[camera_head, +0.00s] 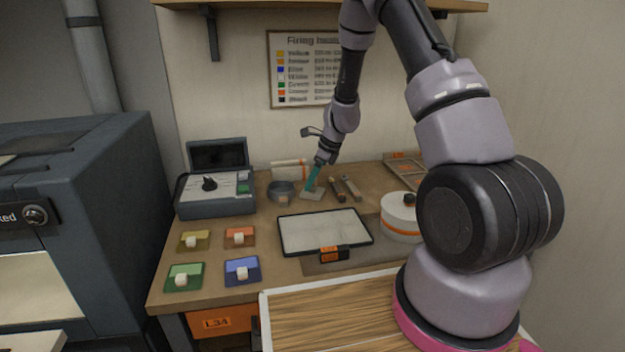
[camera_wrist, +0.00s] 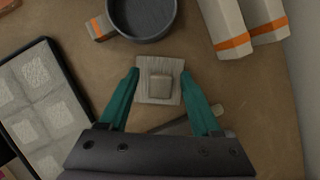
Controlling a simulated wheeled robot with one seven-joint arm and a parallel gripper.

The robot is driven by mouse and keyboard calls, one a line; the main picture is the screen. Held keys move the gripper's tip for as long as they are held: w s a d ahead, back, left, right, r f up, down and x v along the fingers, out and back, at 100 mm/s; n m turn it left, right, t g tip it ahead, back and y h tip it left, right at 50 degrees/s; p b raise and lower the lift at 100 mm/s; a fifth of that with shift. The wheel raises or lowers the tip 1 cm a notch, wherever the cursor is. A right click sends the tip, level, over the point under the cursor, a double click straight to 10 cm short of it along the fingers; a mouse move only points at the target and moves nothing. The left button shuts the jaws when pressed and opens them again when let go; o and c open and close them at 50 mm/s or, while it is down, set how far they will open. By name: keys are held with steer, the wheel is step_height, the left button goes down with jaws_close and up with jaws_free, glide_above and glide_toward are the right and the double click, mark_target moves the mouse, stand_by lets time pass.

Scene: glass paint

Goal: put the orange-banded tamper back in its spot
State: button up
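My gripper (camera_head: 313,187) is open, pointing down at the back of the worktable. In the wrist view, its two teal fingers (camera_wrist: 159,76) stand on either side of a pale square plate with a small block-shaped knob (camera_wrist: 159,86). The knob is between the fingers, with gaps on both sides. I see no orange band on this piece. A small block with an orange band (camera_wrist: 99,28) lies beside the dark round bowl (camera_wrist: 143,14). I cannot tell for certain which piece is the tamper, and no marked spot for it is clear.
A framed tray of pale tiles (camera_head: 325,232) lies in front. Bar-shaped tools (camera_head: 345,188) are right of my gripper. Orange-striped white boxes (camera_wrist: 228,30) stand behind the bowl. A white pot with an orange band (camera_head: 401,216) is at right; coloured knobbed squares (camera_head: 242,270) are at left.

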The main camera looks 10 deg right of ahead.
steer(key=s+d+r+n+t, duration=0.15)
steer(key=s+r+n, duration=0.45)
steer(key=r, duration=0.9)
steer(key=s+d+r+n+t, duration=0.1)
steer(key=s+d+r+n, duration=0.15)
steer(key=s+r, duration=0.85)
steer(key=s+d+r+n+t+h, duration=0.2)
steer(key=s+r+n, duration=0.9)
steer(key=s, duration=0.3)
